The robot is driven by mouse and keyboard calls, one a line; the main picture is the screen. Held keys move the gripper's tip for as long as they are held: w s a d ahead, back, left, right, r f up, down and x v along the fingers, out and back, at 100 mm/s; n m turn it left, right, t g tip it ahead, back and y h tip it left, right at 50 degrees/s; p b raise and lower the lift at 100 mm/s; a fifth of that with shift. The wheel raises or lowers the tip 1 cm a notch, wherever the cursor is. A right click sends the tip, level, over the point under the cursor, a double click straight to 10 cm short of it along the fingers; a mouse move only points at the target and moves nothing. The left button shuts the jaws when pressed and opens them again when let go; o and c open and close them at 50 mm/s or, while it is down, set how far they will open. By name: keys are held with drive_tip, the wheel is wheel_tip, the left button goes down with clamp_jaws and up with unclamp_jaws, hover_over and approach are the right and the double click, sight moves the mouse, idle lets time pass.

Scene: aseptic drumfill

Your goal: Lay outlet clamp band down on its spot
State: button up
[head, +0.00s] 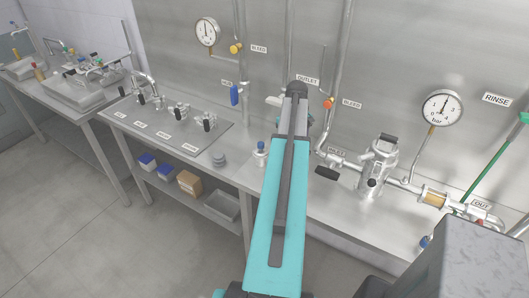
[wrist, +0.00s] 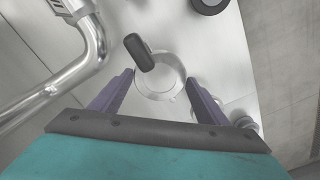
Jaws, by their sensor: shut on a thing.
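In the wrist view my gripper (wrist: 160,79) is shut on the outlet clamp band (wrist: 162,97), a shiny metal ring with a black handle (wrist: 139,52) pointing up and left. The ring sits between the two purple-grey fingers, over a pale metal surface. I cannot tell whether the band touches that surface. In the head view my teal arm reaches toward the wall near the OUTLET label (head: 307,80). It hides the gripper and band there. The spot for the band cannot be made out.
A bent pipe (wrist: 70,83) runs close on the left in the wrist view. A dark round piece (wrist: 208,4) lies at the top. On the bench, a filter housing (head: 378,170) stands right and a labelled panel (head: 150,125) with fittings left.

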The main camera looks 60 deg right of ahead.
drive_tip(key=shift+f+b, duration=1.25)
drive_tip(key=shift+f, duration=1.7)
idle(3.3)
drive_tip(key=o, duration=1.2)
drive_tip(key=shift+r, duration=0.1)
